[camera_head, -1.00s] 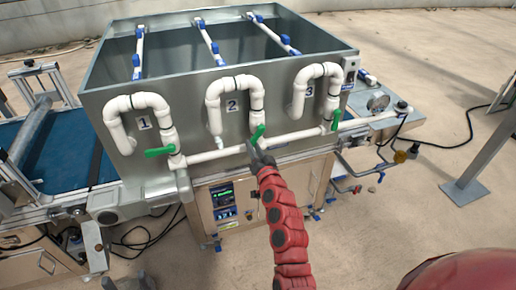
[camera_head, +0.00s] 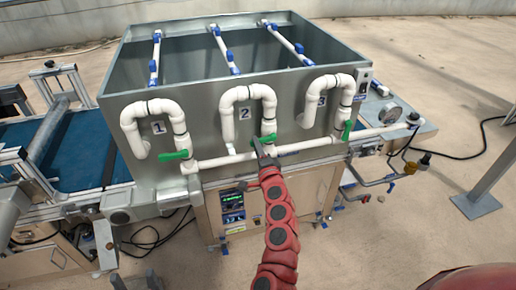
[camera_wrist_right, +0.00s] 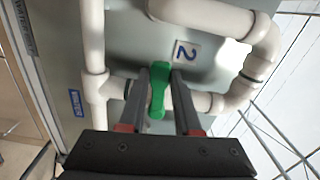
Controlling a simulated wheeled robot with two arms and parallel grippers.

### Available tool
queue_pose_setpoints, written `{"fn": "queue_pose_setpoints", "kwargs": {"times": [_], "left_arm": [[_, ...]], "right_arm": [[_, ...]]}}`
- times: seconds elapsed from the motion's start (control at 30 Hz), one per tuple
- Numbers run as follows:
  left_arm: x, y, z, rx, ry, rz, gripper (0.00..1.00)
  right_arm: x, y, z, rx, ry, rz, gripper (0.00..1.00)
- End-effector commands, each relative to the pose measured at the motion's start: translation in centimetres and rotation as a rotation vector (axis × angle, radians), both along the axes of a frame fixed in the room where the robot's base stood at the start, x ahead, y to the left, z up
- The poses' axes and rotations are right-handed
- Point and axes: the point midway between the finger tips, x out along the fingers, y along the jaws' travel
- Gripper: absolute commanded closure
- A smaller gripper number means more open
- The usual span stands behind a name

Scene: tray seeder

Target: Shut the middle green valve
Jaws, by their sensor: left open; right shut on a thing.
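The middle green valve handle (camera_head: 267,138) sits on the white pipe below the number 2 label (camera_head: 244,113). In the head view it lies nearly level, across its upright pipe. My right gripper (camera_head: 262,150) is at this handle. In the right wrist view, the green handle (camera_wrist_right: 158,95) stands between the two dark fingers of my right gripper (camera_wrist_right: 163,85), which are closed on it. The handle crosses the white pipe there. In the head view the fingers cover part of the handle. My left gripper is not in view.
Left green handle (camera_head: 175,155) lies across its pipe under label 1. Right green handle (camera_head: 347,130) runs roughly along its pipe under label 3. A horizontal white pipe (camera_head: 225,161) joins the valves in front of the grey tank (camera_head: 200,95). A control panel (camera_head: 232,205) is below.

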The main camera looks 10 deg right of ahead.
Motion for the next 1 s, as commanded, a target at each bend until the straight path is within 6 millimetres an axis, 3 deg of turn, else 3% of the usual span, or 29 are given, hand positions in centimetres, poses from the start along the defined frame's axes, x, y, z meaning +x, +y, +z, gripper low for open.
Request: {"fn": "queue_pose_setpoints", "kwargs": {"times": [0.3, 0.8, 0.83, 1.0], "left_arm": [[-0.01, 0.0, 0.45, 0.0, 0.0, 0.0, 0.38], [0.0, 0.0, 0.47, 0.0, 0.0, 0.0, 0.38], [0.0, 0.0, 0.47, 0.0, 0.0, 0.0, 0.38], [0.0, 0.0, 0.47, 0.0, 0.0, 0.0, 0.38]], "right_arm": [[0.0, -0.11, 0.85, 0.105, 0.0, -0.003, 1.0], [0.01, -0.04, 0.94, 0.123, 0.0, -0.002, 1.0], [0.01, -0.05, 0.95, 0.123, 0.0, -0.002, 0.65], [0.01, -0.02, 0.87, 0.121, 0.002, -0.001, 0.38]]}}
